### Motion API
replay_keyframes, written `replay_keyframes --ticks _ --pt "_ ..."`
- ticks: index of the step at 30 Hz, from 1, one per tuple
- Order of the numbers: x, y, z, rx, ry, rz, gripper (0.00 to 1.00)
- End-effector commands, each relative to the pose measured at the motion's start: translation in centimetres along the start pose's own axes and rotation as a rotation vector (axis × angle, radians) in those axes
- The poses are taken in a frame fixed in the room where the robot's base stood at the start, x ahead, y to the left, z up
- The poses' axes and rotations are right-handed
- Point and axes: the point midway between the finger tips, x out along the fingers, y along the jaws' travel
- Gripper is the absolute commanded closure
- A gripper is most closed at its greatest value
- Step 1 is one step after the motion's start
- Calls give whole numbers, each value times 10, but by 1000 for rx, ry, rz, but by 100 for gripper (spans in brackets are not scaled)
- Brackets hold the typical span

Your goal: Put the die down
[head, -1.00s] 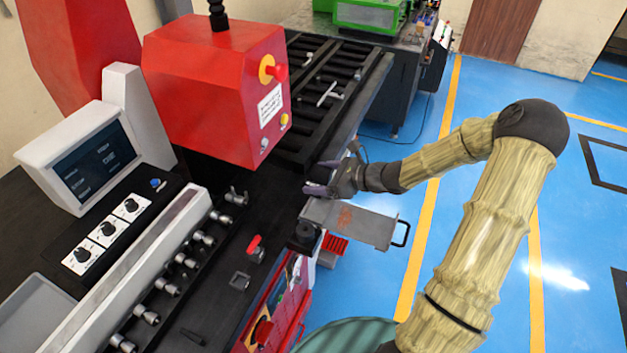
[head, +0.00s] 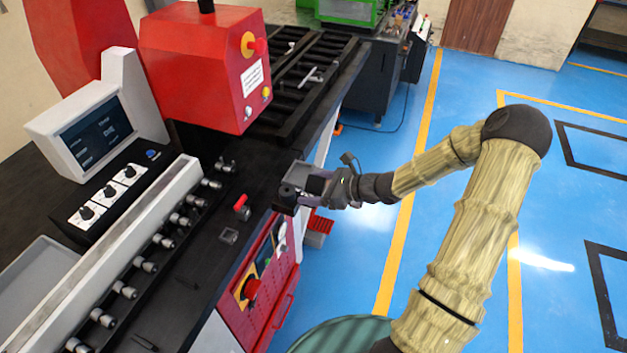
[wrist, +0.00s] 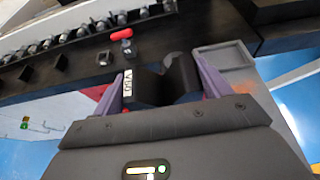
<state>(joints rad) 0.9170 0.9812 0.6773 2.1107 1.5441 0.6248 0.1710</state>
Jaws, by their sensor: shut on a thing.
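The die is a dark block with a white label reading about "V50" (wrist: 126,91). It sits between the two purple fingers of my gripper (wrist: 165,88) in the wrist view. In the head view my gripper (head: 313,190) is shut on the dark die (head: 317,184), at the machine's right edge beside a black round post (head: 287,192). A grey tray (head: 292,172) lies just behind the die; it also shows at upper right in the wrist view (wrist: 226,57). I cannot tell whether the die touches a surface beneath it.
The black machine bed has a red-handled valve (head: 242,206) and a row of metal knobs (head: 146,264) to the left. A red machine head (head: 205,65) stands behind. A red crate (head: 320,225) is below the edge. Blue floor (head: 375,235) is clear to the right.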

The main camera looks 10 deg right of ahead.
Motion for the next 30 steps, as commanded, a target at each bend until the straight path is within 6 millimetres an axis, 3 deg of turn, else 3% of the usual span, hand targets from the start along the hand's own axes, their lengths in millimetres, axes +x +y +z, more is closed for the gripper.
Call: replay_keyframes --ticks 14,21,25,30 --pt "6 27 -64 3 -7 5 82" --pt "10 54 -108 4 -5 7 82" --pt "10 62 -121 -2 -3 6 82" --pt "10 64 -123 -5 -2 6 82"
